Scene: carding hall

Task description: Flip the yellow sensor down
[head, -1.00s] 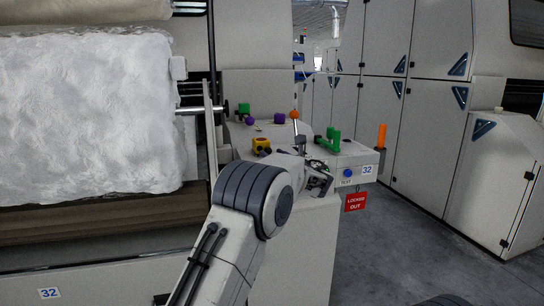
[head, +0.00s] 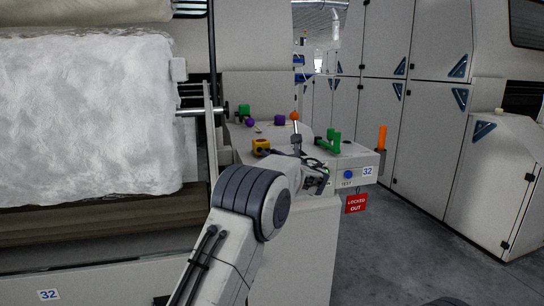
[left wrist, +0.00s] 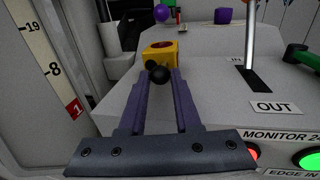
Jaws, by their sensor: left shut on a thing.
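The yellow sensor (head: 261,146) is a small block with a round dark red opening in its top, on the grey machine housing. It also shows straight ahead in the left wrist view (left wrist: 160,52). A black ball knob (left wrist: 159,75) stands at its near side, with a second, smaller dark piece just behind. My left gripper (left wrist: 160,82) is shut on this knob, its two purple fingers at either side. In the head view my left wrist covers part of the housing beside the sensor. My right gripper is in neither view.
An orange-topped lever (head: 295,130) rises right of the sensor, by an OUT label (left wrist: 276,106). White fibre (head: 90,110) fills the left.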

